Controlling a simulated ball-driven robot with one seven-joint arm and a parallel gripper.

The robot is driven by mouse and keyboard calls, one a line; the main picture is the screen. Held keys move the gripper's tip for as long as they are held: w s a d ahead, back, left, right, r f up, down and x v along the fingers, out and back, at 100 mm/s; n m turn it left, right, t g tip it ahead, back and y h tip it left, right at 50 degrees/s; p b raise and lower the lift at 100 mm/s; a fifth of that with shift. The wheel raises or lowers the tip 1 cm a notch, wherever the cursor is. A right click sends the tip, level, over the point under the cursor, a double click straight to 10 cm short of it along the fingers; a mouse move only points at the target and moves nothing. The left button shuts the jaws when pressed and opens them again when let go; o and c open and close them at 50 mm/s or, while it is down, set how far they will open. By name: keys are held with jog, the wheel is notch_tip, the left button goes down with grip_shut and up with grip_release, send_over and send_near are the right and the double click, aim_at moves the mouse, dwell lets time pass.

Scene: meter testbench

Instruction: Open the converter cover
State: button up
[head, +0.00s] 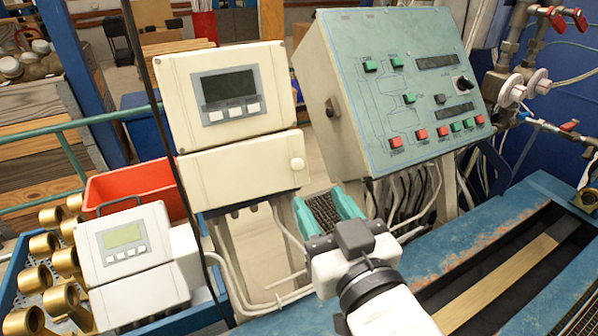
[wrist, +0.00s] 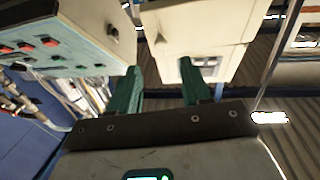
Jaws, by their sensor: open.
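The converter is a cream wall box (head: 227,95) with a grey display and several buttons, left of centre in the head view.
A blue-green control panel (head: 410,95) with buttons stands close on the right. A smaller cream meter (head: 125,240), a red bin (head: 135,187) and brass fittings (head: 45,245) are at lower left. Cables hang below the panel. A blue bench (head: 500,235) fills the lower right.

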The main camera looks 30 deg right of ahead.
aim_at(299, 168)
jog(key=w, duration=0.5)
jog(key=w+d, duration=0.1)
jog(key=w, duration=0.1)
jog(key=shift+w+r+p, duration=0.1)
jog(key=shift+w+p, duration=0.25)
jog(key=shift+p, duration=0.05)
jog(key=shift+w+d, duration=0.1)
jog(key=shift+w, duration=0.7)
grip_shut()
